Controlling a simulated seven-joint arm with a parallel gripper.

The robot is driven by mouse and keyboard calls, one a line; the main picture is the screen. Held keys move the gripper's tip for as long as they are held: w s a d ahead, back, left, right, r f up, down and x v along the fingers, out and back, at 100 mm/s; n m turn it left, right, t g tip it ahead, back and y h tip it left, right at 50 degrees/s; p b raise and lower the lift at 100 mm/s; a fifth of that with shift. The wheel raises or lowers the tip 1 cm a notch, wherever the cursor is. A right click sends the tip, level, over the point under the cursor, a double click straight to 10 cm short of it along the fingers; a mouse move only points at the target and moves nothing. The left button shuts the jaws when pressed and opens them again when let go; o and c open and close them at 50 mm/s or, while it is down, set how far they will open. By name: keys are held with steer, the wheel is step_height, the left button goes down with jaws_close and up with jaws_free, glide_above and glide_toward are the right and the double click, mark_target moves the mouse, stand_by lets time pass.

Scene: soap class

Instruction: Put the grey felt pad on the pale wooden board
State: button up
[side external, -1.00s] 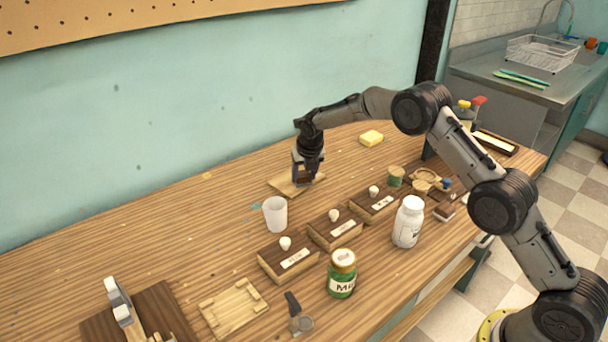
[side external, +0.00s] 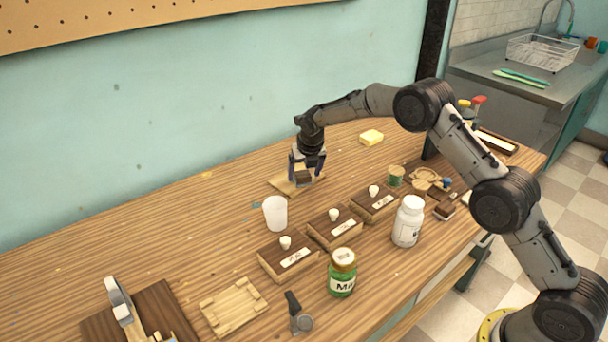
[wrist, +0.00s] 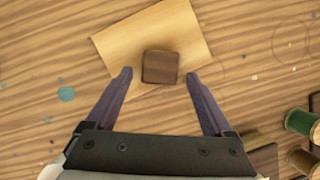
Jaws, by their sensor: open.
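A white cup (side external: 275,213) stands in front of the board. Several wooden boxes with white knobs (side external: 335,227), a white bottle (side external: 408,221) and a green jar (side external: 342,273) stand nearer. A yellow sponge (side external: 371,138) lies behind to the right. The table left of the board is clear.

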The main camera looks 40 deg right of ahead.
steer(key=v, duration=1.1)
steer(key=shift+r, duration=0.2)
steer(key=s+r+m+t, duration=0.1)
steer(key=s+r+m, duration=0.6)
steer(key=s, duration=0.3)
steer(key=s+r+m, duration=0.7)
steer(key=s+m, duration=0.1)
steer(key=s, duration=0.3)
steer(key=s+f+m+y, duration=0.1)
steer(key=s+m, duration=0.7)
steer(key=s, duration=0.4)
steer(key=s+f+m, duration=0.2)
steer(key=s+m, duration=0.6)
steer(key=s, duration=0.4)
steer(key=shift+a+f+t+y, duration=0.3)
steer(key=shift+y, duration=0.1)
